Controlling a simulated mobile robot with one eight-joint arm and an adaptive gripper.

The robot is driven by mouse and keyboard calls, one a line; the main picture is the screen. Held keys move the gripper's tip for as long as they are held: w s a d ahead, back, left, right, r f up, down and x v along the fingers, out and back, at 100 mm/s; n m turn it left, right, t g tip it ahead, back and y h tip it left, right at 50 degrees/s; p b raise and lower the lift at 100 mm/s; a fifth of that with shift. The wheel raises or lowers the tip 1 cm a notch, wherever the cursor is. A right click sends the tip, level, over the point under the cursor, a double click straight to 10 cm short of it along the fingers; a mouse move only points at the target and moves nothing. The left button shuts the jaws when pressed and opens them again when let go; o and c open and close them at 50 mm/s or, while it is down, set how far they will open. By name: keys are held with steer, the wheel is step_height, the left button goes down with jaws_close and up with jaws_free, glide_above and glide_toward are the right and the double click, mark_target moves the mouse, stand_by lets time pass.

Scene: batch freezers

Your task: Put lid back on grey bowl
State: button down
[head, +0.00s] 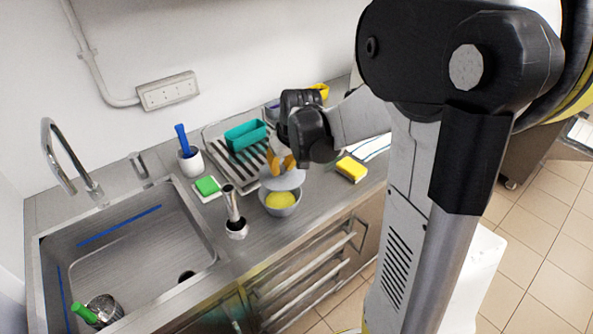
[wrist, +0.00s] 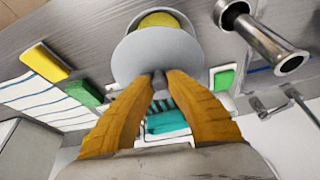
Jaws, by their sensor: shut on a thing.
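The grey bowl (head: 281,208) stands on the steel counter near its front edge, with yellow contents showing. It also shows in the wrist view (wrist: 187,18), partly behind the lid. The round grey lid (head: 291,181) is held above the back part of the bowl, offset from it. In the wrist view the lid (wrist: 157,56) covers the near part of the bowl's opening. My gripper (head: 283,163) has orange fingers and is shut on the lid's small dark knob, also seen between the fingertips (wrist: 159,80) in the wrist view. Whether lid and rim touch, I cannot tell.
A metal cylinder tool (head: 233,212) stands close left of the bowl. A green sponge (head: 207,186) lies behind it, and a yellow sponge (head: 351,169) lies to the right. A teal container (head: 245,135) sits on the drainer behind. The sink (head: 130,250) is at left.

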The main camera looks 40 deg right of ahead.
steer(key=shift+w+a+f, duration=0.1)
steer(key=shift+a+f, duration=0.05)
steer(key=shift+a, duration=0.3)
steer(key=shift+w+d+f+b, duration=0.1)
steer(key=shift+f+b, duration=0.7)
steer(key=shift+f, duration=0.05)
steer(key=shift+f+b, duration=1.7)
steer(key=shift+f, duration=0.5)
steer(key=shift+f, duration=0.15)
steer(key=c, duration=0.8)
jaws_free()
steer(key=shift+c, duration=0.2)
